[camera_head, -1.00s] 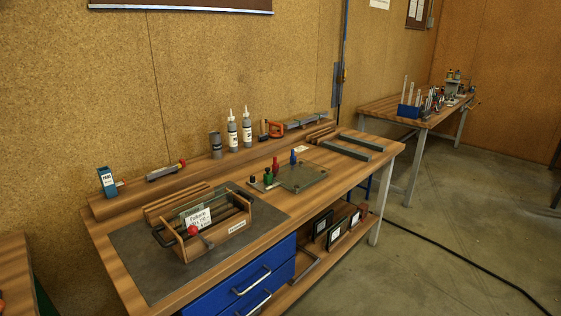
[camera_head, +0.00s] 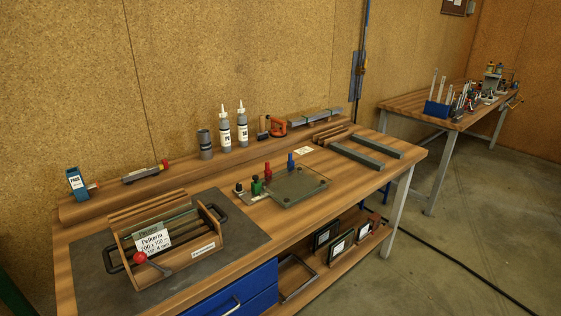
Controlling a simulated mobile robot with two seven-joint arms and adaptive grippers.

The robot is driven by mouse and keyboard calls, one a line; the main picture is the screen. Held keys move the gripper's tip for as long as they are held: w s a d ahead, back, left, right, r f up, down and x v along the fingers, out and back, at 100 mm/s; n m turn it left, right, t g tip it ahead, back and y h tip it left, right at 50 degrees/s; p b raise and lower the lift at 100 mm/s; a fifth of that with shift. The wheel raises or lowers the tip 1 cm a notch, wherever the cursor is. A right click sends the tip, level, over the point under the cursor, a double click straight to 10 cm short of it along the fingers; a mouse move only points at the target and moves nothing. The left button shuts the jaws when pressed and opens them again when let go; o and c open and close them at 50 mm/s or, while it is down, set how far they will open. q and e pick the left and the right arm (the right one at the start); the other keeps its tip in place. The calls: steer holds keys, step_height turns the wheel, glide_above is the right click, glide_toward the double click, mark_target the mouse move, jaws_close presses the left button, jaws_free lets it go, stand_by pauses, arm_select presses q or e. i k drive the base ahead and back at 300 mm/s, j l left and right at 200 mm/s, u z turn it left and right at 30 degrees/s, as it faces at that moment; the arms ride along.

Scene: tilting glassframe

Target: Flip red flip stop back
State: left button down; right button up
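The red flip stop shows as a red ball knob (camera_head: 140,257) on a short grey lever at the front left of a wooden tilting frame (camera_head: 208,259). The lever slants from the knob down to the right, against the frame's front. The frame stands on a dark grey mat (camera_head: 247,233) on the workbench. A glass pane with a white label (camera_head: 153,238) leans in the frame behind the knob. Black handles (camera_head: 215,214) sit at the frame's ends. Neither of my grippers is in view.
Behind the frame, a raised wooden shelf carries a blue box (camera_head: 76,183), two white bottles (camera_head: 242,126) and small tools. Blue drawers (camera_head: 237,292) are below. Open floor lies to the right.

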mark_target(268, 172)
steer(key=i+l, duration=0.3)
steer(key=i+l+u, duration=0.1)
steer(key=i+l, duration=0.15)
steer(key=l, duration=0.2)
steer(key=i+l, duration=0.3)
steer(key=i+l+u, duration=0.1)
steer(key=i+l, duration=0.15)
steer(key=l, duration=0.25)
steer(key=i+l, duration=0.25)
steer(key=l, duration=0.2)
steer(key=i+l+u, duration=0.15)
steer(key=l, duration=0.25)
steer(key=i, duration=0.1)
